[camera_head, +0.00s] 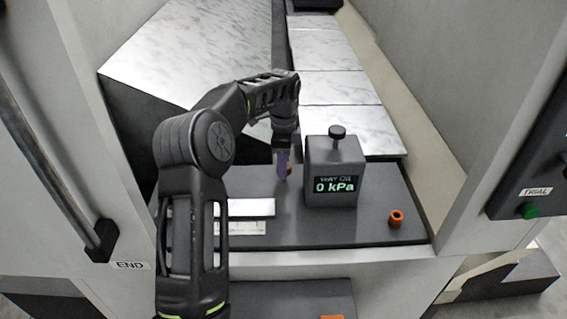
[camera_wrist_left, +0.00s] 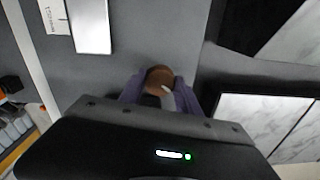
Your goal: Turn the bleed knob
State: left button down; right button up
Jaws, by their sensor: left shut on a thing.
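A dark grey box (camera_head: 332,172) stands on the grey bench plate, with a black round knob (camera_head: 338,134) on its top. Its screen reads "0 kPa", with a small line of text above that looks like "VENT CH1". My left gripper (camera_head: 284,165) points down just left of the box, apart from the black knob. In the left wrist view its purple-grey fingers (camera_wrist_left: 160,92) are shut on a small brown round piece (camera_wrist_left: 158,76). The fingers hide part of this piece. I cannot tell whether it touches the plate. My right gripper is not in view.
An orange hollow cylinder (camera_head: 396,218) stands at the plate's right front. A silver bar (camera_head: 250,207) and a white label strip (camera_head: 240,228) lie at the left front. A dark panel (camera_head: 540,165) with a green button (camera_head: 528,210) is at the right, by side walls.

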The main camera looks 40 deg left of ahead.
pick_arm(q)
jog(key=n, duration=0.3)
jog(key=shift+n, duration=2.2)
jog(key=c, duration=0.9)
grip_release()
jog(key=shift+o, duration=0.2)
jog(key=shift+r, duration=0.1)
